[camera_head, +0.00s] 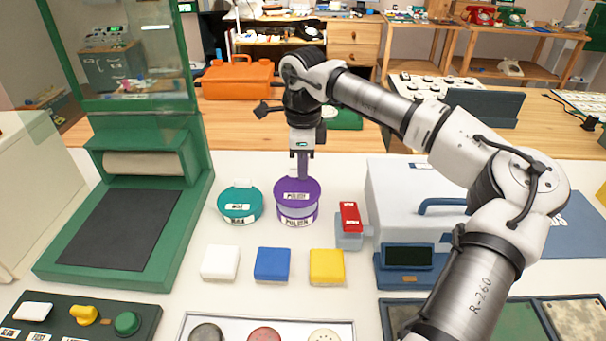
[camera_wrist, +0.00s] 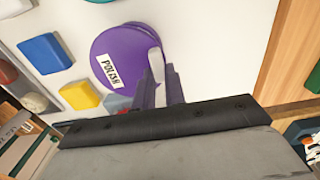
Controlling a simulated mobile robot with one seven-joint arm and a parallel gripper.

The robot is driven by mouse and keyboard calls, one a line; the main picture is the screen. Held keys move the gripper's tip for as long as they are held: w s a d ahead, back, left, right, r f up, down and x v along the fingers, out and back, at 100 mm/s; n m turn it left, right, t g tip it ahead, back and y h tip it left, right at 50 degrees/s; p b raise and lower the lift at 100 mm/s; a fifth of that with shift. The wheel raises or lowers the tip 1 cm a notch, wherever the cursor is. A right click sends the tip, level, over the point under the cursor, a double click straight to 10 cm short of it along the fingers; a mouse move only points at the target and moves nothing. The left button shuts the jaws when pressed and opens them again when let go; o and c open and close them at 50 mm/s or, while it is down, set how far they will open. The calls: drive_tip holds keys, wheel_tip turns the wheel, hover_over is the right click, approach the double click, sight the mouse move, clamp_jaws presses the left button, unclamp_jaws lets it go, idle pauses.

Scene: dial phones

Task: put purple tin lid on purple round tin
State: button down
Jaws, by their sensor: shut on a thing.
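The purple tin lid (camera_head: 314,188) is a flat dark purple disc with a white "POLISH" label. It is right over the purple round tin (camera_head: 285,215), whose own label also reads "POLISH". The lid looks level and lined up with the tin; I cannot tell whether it is fully seated. My gripper (camera_head: 302,178) points down at the lid's back edge and is shut on its pale upright tab. In the wrist view the gripper (camera_wrist: 160,78) grips the tab at the edge of the lid (camera_wrist: 122,48). The lid hides most of the tin there.
A teal tin (camera_head: 240,210) stands close on the left. A red and grey block (camera_head: 350,225) and a light grey box with a blue handle (camera_head: 400,195) are on the right. White, blue and yellow blocks (camera_head: 272,264) lie in front. A green press (camera_head: 125,215) stands far left.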

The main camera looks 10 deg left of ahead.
drive_tip(key=shift+f, duration=1.55)
drive_tip(key=shift+f, duration=0.15)
drive_tip(key=c, duration=1.5)
unclamp_jaws()
drive_tip(key=shift+o, duration=0.2)
wheel_tip(320, 180, up, 12)
drive_tip(key=shift+r, duration=0.2)
